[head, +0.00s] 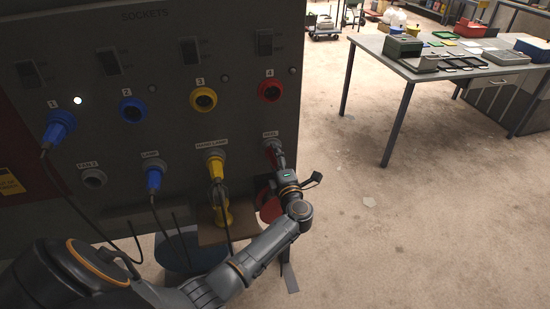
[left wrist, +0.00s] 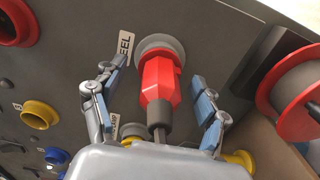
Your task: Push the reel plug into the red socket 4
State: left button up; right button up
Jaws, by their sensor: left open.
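The red reel plug (left wrist: 160,82) sits in a grey round holder below the REEL label, its dark cable end toward my wrist; in the head view the plug (head: 271,156) is partly hidden by my gripper. My left gripper (left wrist: 158,76) is open, with one finger on each side of the plug and visible gaps between. In the head view the left gripper (head: 279,163) is at the panel's lower right. The red socket 4 (head: 271,90) is empty, straight above the holder; it also shows in the left wrist view (left wrist: 14,22). My right gripper is out of view.
A cable reel with red flanges (left wrist: 305,92) stands close beside the holder. A yellow plug (head: 215,166) and a blue plug (head: 153,177) hang in holders to the left. Another blue plug (head: 60,126) is in socket 1. Right of the panel, floor is clear up to a table (head: 400,70).

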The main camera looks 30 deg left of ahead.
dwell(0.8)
pick_arm(q)
jog(key=shift+c, duration=0.4)
grip_shut()
jog(key=shift+s+d+p, duration=0.1)
jog(key=shift+d+p, duration=0.1)
jog(key=shift+p, duration=0.2)
jog(key=shift+s+d, duration=0.15)
jog(key=shift+p+v, duration=0.3)
jog(key=shift+v, duration=0.5)
jog(key=shift+p+v, duration=0.6)
jog(key=shift+v, duration=1.2)
